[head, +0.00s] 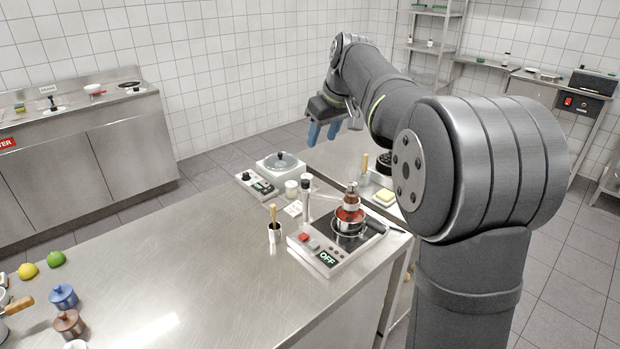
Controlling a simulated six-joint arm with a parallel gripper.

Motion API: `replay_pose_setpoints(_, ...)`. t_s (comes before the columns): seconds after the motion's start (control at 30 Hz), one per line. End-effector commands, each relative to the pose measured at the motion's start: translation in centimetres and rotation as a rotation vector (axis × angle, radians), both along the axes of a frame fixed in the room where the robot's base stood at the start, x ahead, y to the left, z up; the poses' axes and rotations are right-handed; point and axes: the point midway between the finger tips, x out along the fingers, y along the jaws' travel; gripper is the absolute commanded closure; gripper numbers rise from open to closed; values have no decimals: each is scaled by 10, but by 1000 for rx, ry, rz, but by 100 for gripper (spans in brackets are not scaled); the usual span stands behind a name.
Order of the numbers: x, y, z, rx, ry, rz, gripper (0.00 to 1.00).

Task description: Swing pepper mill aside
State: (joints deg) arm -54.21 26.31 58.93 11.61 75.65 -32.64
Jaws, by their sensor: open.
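My gripper (323,133), with blue fingers, is open and empty. It is in the air, above and beyond the mill in the picture, well apart from it. My arm covers part of the right side.
A small red pot (349,221) sits on the hot plate, with a copper-coloured item (350,197) at it. A second cooker with a lidded pan (280,163) is behind. The counter's middle (180,250) is clear.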

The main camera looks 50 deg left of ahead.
Motion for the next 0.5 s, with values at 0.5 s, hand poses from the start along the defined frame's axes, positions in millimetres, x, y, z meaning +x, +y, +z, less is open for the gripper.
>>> replay_pose_setpoints(0.5,2,36,-86,1,7,0,55)
